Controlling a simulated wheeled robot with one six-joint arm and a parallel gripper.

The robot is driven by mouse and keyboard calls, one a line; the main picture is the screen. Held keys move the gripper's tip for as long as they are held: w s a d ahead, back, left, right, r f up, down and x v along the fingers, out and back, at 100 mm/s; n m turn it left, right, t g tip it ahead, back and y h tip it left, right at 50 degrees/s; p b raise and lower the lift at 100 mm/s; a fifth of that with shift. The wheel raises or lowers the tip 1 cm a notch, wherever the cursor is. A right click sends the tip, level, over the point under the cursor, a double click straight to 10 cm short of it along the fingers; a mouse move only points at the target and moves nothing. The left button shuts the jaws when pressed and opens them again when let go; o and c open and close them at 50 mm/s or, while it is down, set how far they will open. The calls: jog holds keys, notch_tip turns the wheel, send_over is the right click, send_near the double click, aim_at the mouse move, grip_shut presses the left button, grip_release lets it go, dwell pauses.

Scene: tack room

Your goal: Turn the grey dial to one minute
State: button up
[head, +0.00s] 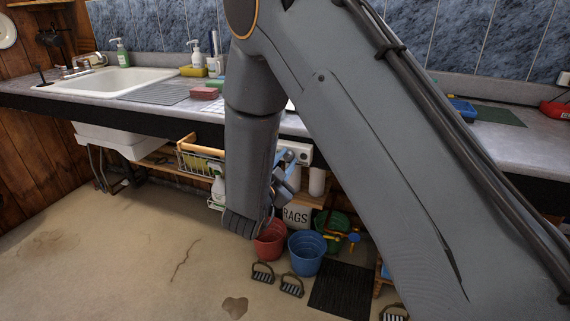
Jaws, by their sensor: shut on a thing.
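A white control box (304,150) is fixed under the front edge of the counter, in the middle of the head view. My gripper (286,157) is small in this view, at the left part of the box front, just right of my forearm. Its jaws are shut on the grey dial there. The dial itself is almost wholly hidden by the jaws, so I cannot read its setting or any marks around it. My arm covers much of the middle and right of the view.
The counter (45,97) with a white sink (125,80) runs behind my arm. Below the box are a RAGS bin (296,215), a red bucket (270,240) and a blue bucket (307,252). A wire basket (198,160) hangs left. The floor at left is clear.

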jog(key=shift+m+b, duration=0.9)
jog(key=shift+m, duration=1)
jog(key=o, duration=1)
jog(key=shift+o, duration=0.2)
jog(key=shift+s, duration=0.1)
jog(key=v, duration=0.7)
jog(key=shift+s+b, duration=0.3)
jog(key=shift+b, duration=0.1)
jog(key=shift+a, duration=0.1)
